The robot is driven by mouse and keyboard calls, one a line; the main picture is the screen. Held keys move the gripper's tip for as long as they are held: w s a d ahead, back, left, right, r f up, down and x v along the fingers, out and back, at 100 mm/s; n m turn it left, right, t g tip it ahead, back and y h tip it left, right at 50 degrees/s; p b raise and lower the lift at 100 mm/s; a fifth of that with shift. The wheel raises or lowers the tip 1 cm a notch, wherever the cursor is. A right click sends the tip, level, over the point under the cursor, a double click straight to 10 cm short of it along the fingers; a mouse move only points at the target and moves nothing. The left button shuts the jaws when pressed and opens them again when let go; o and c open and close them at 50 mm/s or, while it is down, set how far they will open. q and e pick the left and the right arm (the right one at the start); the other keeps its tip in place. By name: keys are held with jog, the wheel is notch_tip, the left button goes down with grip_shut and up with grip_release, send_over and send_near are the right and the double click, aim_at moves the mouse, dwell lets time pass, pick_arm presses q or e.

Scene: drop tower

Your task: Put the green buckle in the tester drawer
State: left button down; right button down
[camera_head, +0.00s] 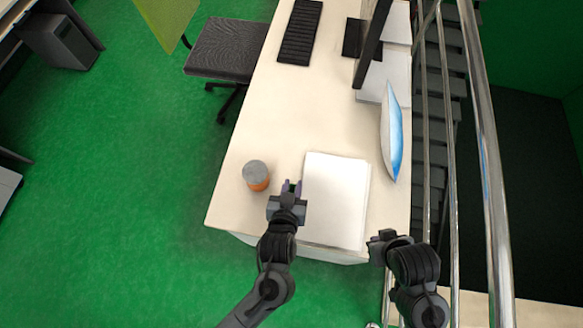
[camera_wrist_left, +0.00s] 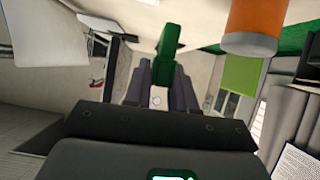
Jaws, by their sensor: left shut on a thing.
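My left gripper (camera_head: 291,188) is over the near part of the desk, between an orange jar and a white paper stack. In the left wrist view its fingers (camera_wrist_left: 160,92) are closed around the lower part of the green buckle (camera_wrist_left: 168,48), which sticks out beyond the fingertips. The buckle is mostly hidden or too small to make out in the head view. My right gripper (camera_head: 384,238) is at the desk's near right corner, and its jaws cannot be made out. I cannot make out the tester drawer in either view.
The orange jar (camera_head: 256,176) with a grey lid stands just left of my left gripper. The paper stack (camera_head: 337,200) lies to its right. A blue-and-white packet (camera_head: 391,135), a monitor (camera_head: 372,45) and a keyboard (camera_head: 300,32) are farther back. A metal railing (camera_head: 490,170) runs along the right.

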pick_arm(q)
jog(key=a+b+x, duration=0.1)
jog(key=x, duration=0.3)
jog(key=a+b+x, duration=0.1)
jog(key=x, duration=0.3)
jog(key=a+b+x, duration=0.1)
jog(key=x, duration=0.4)
jog(key=shift+w+f, duration=0.15)
jog(key=shift+f, duration=0.25)
jog(key=shift+f+b, duration=0.5)
jog(key=shift+f, duration=1.45)
jog(key=shift+f, duration=0.1)
jog(key=shift+f, duration=0.1)
jog(key=c, duration=0.9)
grip_release()
jog(key=shift+c, duration=0.2)
